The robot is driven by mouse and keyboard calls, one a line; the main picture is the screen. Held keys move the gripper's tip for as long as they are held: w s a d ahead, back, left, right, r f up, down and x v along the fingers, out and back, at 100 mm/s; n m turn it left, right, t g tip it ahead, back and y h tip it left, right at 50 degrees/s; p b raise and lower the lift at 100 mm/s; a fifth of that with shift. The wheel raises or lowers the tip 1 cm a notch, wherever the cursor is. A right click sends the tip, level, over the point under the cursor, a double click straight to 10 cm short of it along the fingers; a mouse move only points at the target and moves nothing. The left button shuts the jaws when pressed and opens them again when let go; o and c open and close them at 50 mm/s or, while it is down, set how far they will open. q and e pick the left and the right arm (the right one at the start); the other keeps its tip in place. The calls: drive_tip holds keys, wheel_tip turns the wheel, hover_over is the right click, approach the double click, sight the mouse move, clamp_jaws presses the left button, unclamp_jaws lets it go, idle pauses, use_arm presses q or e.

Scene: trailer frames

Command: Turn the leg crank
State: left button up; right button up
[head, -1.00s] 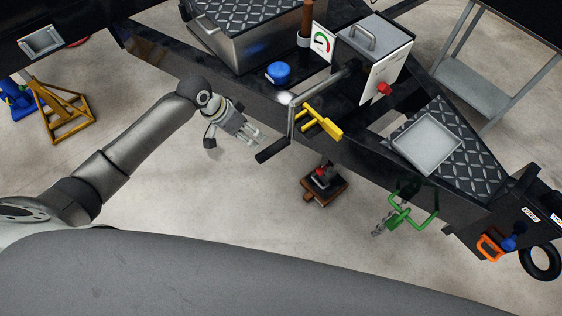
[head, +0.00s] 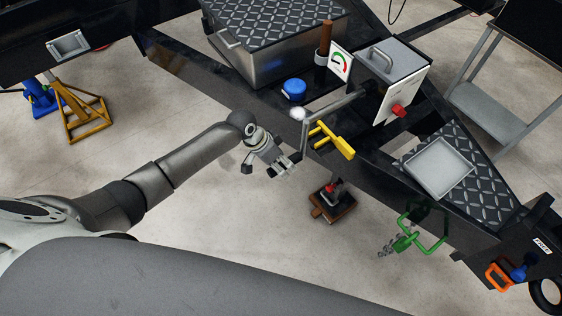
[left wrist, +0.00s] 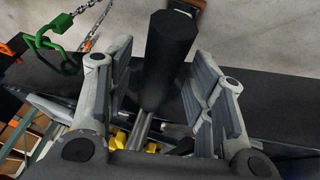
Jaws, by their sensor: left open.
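The leg crank (head: 305,137) is a bent silver rod coming out of the grey box (head: 402,68) on the black trailer frame. Its black handle (left wrist: 170,60) stands between my left gripper's fingers in the left wrist view, with gaps visible at its sides. My left gripper (head: 280,164) is open around the handle. In the head view the gripper hides much of the handle. My right gripper is not in view.
A yellow handle (head: 331,139) sits right beside the crank. A blue cap (head: 294,90) and a gauge card (head: 340,63) are behind it. A jack leg on a wooden block (head: 331,203) stands below. A green hook with chain (head: 421,238) hangs to the right.

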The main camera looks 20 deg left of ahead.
use_arm(q)
clamp_jaws()
idle(0.4)
